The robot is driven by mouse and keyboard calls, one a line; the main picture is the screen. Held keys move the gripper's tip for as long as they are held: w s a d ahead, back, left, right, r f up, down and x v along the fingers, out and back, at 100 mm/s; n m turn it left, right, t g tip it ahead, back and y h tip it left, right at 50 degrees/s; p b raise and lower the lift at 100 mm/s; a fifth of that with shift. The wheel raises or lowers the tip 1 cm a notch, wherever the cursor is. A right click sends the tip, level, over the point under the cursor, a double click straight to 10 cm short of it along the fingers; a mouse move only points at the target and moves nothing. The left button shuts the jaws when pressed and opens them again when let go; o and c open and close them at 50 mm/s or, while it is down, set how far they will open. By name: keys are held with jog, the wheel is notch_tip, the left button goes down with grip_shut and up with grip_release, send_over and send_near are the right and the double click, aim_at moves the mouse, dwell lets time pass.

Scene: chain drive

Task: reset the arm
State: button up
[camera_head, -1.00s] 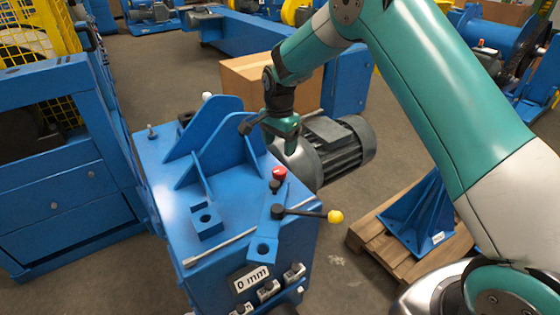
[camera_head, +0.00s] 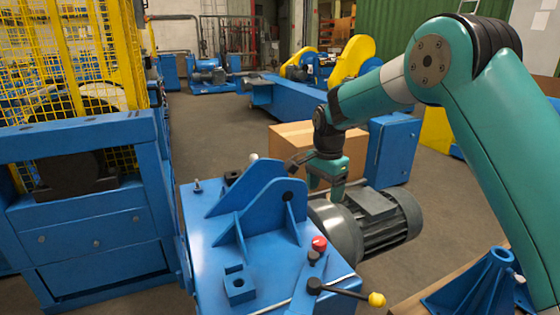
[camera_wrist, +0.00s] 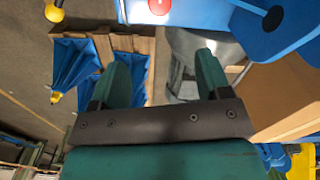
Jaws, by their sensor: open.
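My arm is teal and comes in from the right in the head view. My gripper (camera_head: 328,186) hangs pointing down beside the blue bracket plates (camera_head: 262,215) and by the grey motor (camera_head: 375,222). In the wrist view my gripper (camera_wrist: 163,72) shows two teal fingers spread apart with nothing held between them. Whether the fingers touch the bracket or motor cannot be told.
The blue machine block (camera_head: 205,230) carries a red knob (camera_head: 319,243) and a yellow-tipped lever (camera_head: 377,299). A cardboard box (camera_head: 295,138) stands behind the motor. A yellow mesh guard (camera_head: 70,70) is at the left. A blue stand (camera_head: 480,285) is at the lower right.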

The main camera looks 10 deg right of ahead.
jog(key=s+a+r+n+y+p, duration=0.1)
jog(key=s+a+r+n+p, duration=0.2)
jog(key=s+r+n, duration=0.7)
jog(key=s+a+r+n+y+p, duration=0.25)
jog(key=s+r, duration=0.35)
jog(key=s, duration=0.7)
jog(key=s+a+r+n+p, duration=0.1)
jog(key=s+a+n, duration=0.1)
jog(key=s+n, duration=0.5)
jog(key=s, duration=0.6)
jog(key=shift+r+y+p, duration=0.3)
jog(key=shift+r+y, duration=0.05)
jog(key=shift+d, duration=0.1)
